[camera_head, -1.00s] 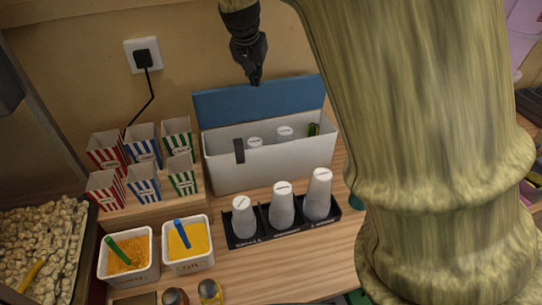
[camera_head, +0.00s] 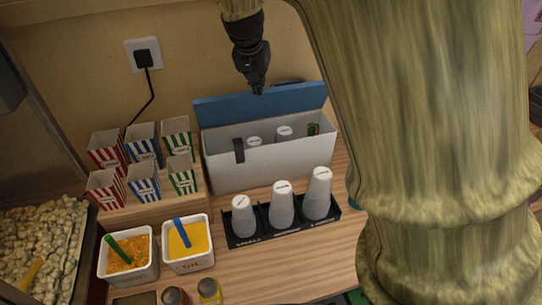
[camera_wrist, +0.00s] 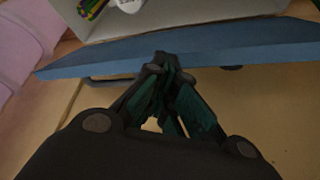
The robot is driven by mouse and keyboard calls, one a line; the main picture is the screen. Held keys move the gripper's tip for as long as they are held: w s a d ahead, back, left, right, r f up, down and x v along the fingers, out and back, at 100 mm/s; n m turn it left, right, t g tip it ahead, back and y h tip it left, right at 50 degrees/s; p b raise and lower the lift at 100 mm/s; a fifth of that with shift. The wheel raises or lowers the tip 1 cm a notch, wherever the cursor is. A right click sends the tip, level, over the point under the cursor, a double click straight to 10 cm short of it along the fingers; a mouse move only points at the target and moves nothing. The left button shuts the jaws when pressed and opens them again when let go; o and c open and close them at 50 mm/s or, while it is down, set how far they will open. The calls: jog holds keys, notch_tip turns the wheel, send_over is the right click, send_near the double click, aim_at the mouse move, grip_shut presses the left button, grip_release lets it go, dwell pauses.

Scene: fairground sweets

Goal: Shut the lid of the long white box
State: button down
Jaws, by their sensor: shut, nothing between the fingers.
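The long white box (camera_head: 262,168) stands on the counter against the wall. My gripper (camera_head: 258,90) is shut and empty, pointing down at the middle of the lid's top edge. In the wrist view its fingertips (camera_wrist: 163,62) overlap the lid from the wall side and seem to touch it. The exact contact is hidden.
White cups (camera_head: 284,133) stand inside the box. A dark clip (camera_head: 239,150) is on its front wall. In front is a black cup holder (camera_head: 285,228) with capped cups. Striped popcorn boxes (camera_head: 145,183) stand left. My arm covers the right side.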

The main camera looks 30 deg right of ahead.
jog(key=shift+s+a+f, duration=0.1)
jog(key=shift+s+f, duration=0.05)
jog(key=shift+f, duration=0.3)
jog(key=shift+s+a+f+b, duration=0.25)
jog(key=shift+s+f, duration=0.25)
jog(key=shift+s, duration=0.3)
jog(key=shift+s+a+f+b, duration=0.25)
jog(key=shift+s+f, duration=0.2)
jog(key=shift+s, duration=0.3)
jog(key=shift+w, duration=0.1)
jog(key=shift+r, duration=0.1)
notch_tip(320, 180, up, 7)
jog(key=p, duration=0.6)
send_over(260, 97)
jog(key=s, duration=0.2)
jog(key=shift+a, duration=0.35)
